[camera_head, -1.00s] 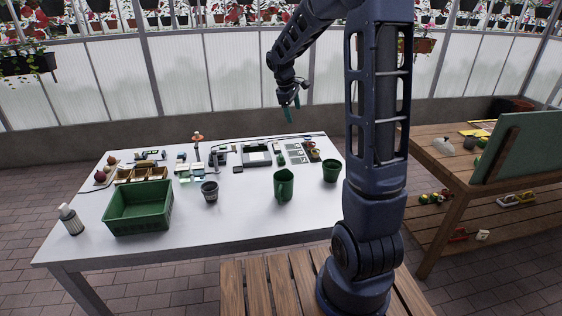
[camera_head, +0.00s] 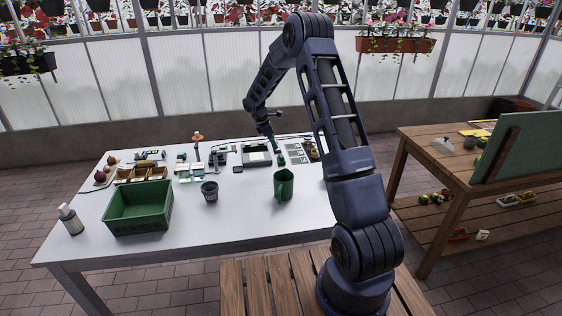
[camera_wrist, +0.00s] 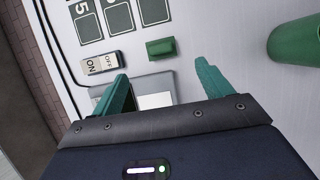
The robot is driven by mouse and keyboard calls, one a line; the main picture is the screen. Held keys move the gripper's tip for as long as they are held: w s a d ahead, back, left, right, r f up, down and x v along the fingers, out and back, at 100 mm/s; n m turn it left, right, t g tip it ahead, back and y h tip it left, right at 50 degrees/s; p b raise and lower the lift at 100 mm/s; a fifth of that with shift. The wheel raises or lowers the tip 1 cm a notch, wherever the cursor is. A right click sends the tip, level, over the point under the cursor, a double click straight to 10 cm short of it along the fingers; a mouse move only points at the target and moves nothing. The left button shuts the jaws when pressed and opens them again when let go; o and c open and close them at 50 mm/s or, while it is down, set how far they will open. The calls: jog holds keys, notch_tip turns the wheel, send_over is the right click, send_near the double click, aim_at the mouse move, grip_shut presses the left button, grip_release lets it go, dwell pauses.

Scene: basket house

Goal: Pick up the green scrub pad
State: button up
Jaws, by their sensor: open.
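The green scrub pad (camera_wrist: 161,47) is a small dark green block lying flat on the white table, centred just ahead of my fingers in the wrist view. In the head view it is a small green spot (camera_head: 281,160) just below my gripper (camera_head: 275,146). My gripper (camera_wrist: 162,74) is open and empty, with one green finger to either side of the pad's line. The fingers are above the table and apart from the pad.
An ON/OFF switch (camera_wrist: 102,63) and a panel of dark numbered squares (camera_wrist: 119,19) lie left of the pad. A grey-framed device (camera_wrist: 157,86) sits between the fingers. A green mug (camera_head: 284,184) stands nearer the front, with a green basket (camera_head: 138,220) at the left.

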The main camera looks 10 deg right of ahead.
aim_at(281, 155)
jog(key=shift+x, duration=5.45)
jog(key=c, duration=1.1)
jog(key=shift+o, duration=0.2)
jog(key=shift+r, duration=0.15)
